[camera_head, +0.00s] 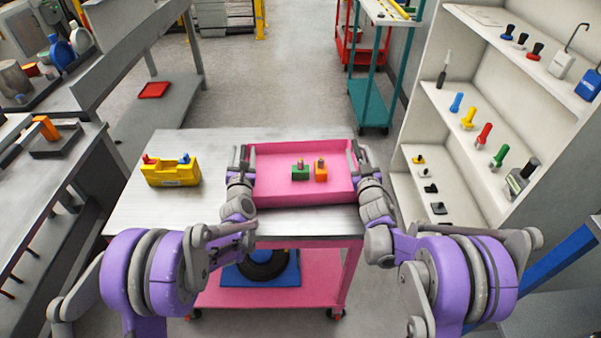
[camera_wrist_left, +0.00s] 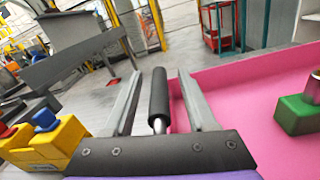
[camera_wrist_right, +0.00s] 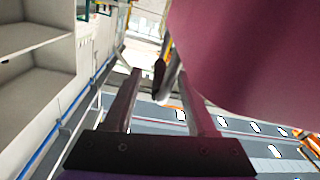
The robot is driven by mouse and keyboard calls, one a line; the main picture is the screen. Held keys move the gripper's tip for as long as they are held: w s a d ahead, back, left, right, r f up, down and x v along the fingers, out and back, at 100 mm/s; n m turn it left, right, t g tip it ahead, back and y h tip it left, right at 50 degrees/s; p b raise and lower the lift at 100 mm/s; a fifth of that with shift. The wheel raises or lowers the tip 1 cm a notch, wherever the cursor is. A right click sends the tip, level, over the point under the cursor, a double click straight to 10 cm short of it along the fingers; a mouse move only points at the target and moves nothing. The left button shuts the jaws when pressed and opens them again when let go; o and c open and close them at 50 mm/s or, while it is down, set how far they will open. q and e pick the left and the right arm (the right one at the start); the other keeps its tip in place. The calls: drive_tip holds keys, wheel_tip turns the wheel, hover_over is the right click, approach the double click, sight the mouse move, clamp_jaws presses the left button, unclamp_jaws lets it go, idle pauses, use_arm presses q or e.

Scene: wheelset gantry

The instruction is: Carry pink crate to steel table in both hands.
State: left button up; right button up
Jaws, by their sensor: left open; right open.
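The pink crate (camera_head: 275,160) sits on the grey metal top of a wheeled cart (camera_head: 180,215). A green block (camera_head: 300,174) and an orange block (camera_head: 321,174) stand inside it. My left gripper (camera_head: 241,158) is open at the crate's left side; in the left wrist view the crate's dark bar handle (camera_wrist_left: 158,98) stands between its fingers. My right gripper (camera_head: 358,158) is open at the right side; in the right wrist view a handle (camera_wrist_right: 168,78) shows between its fingers, beside the crate wall (camera_wrist_right: 240,60). Whether the fingers touch the handles, I cannot tell.
A yellow caddy (camera_head: 170,173) stands left of the crate on the cart top. A tyre on a blue mat (camera_head: 235,277) lies on the pink lower shelf. Grey benches (camera_head: 75,165) stand left, and a white shelf unit (camera_head: 455,110) right. Open floor (camera_head: 260,95) lies behind the cart.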

use_arm(q)
drive_tip(key=shift+w, duration=0.3)
use_arm(e)
drive_tip(key=shift+w, duration=0.3)
use_arm(q)
clamp_jaws()
use_arm(e)
clamp_jaws()
idle(0.8)
